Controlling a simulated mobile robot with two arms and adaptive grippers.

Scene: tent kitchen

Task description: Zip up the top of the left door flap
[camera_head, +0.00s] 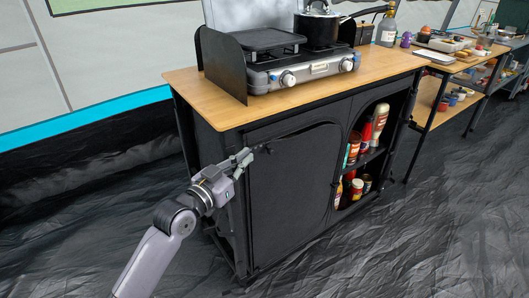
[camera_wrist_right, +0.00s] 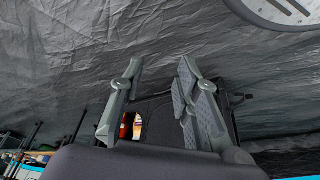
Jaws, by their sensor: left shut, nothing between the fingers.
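The left door flap (camera_head: 290,195) is a black fabric panel on the front of the camp kitchen cabinet (camera_head: 200,140), with an arched upper right edge. A dark seam line runs along its top, and a small dark piece, perhaps the zipper pull (camera_head: 269,150), shows near its top left. My left gripper (camera_head: 248,156) is at the flap's top left corner, its fingers shut and empty, close to that piece. I cannot tell whether they touch. My right gripper (camera_wrist_right: 160,66) shows only in the right wrist view, fingers apart and empty.
The wooden top (camera_head: 225,112) carries a gas stove (camera_head: 300,70) with a black pot (camera_head: 318,28). The open right compartment holds several bottles and jars (camera_head: 356,188). A side table (camera_head: 440,95) stands to the right. Dark crinkled floor (camera_head: 440,235) is clear in front.

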